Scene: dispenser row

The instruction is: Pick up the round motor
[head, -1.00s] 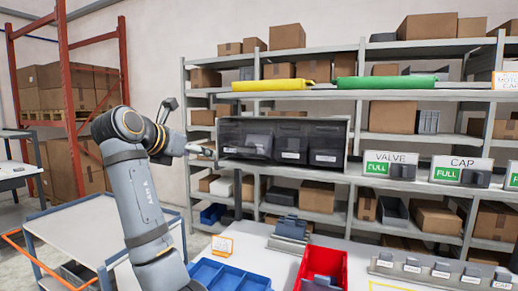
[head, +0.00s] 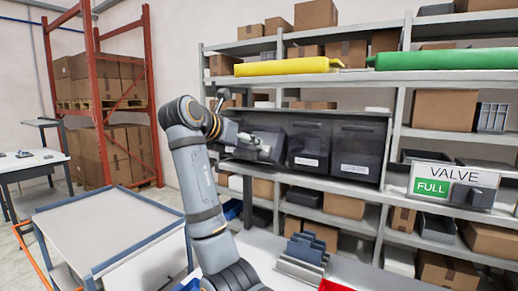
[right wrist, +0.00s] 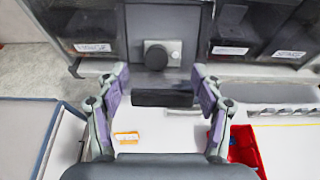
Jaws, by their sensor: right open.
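A small grey block with a dark round face, which looks like the round motor (right wrist: 161,53), sits in the middle dispenser bay in the right wrist view. My right gripper (right wrist: 161,88) is open, its two purple-grey fingers spread below the motor in that view and apart from it. A dark bar (right wrist: 162,98) shows between the fingers; I cannot tell what it is. In the head view the right gripper (head: 266,150) is at the left part of the dark dispenser row (head: 307,150) and hides part of it. The motor cannot be made out there. My left gripper is not in view.
Dark labelled bins (head: 357,152) stand close to the right of the gripper. A VALVE sign (head: 445,183) stands further right. A yellow tray (head: 285,66) lies on the shelf above. A grey cart (head: 105,235) is at left. A red bin (right wrist: 246,148) is on the table below.

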